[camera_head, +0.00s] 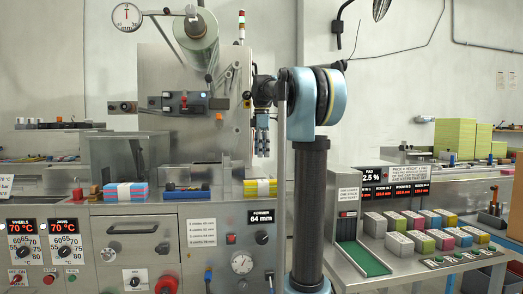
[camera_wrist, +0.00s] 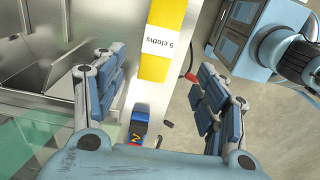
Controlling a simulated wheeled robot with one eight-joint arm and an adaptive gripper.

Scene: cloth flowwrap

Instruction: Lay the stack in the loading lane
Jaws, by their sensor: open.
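My gripper (camera_head: 262,154) points down above the right end of the wrapping machine, open and empty. A yellow cloth stack (camera_head: 268,188) with a white band lies on the machine top below it. In the wrist view the yellow stack (camera_wrist: 157,68) lies ahead of and between my open fingers (camera_wrist: 160,75), apart from them; its band reads "5 cloths". A pink-and-blue stack (camera_head: 112,192) with a white band lies on the machine top at the left. No label in view clearly names the loading lane; a green-floored lane (camera_head: 365,259) sits on the right table.
Several coloured, banded blocks (camera_head: 420,243) stand in rows on the right table, behind green-lit buttons. A blue device (camera_head: 187,188) sits on the machine between the stacks. A steel upright panel and film roll (camera_head: 196,45) rise behind. A blue item marked 2 (camera_wrist: 138,125) lies near the yellow stack.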

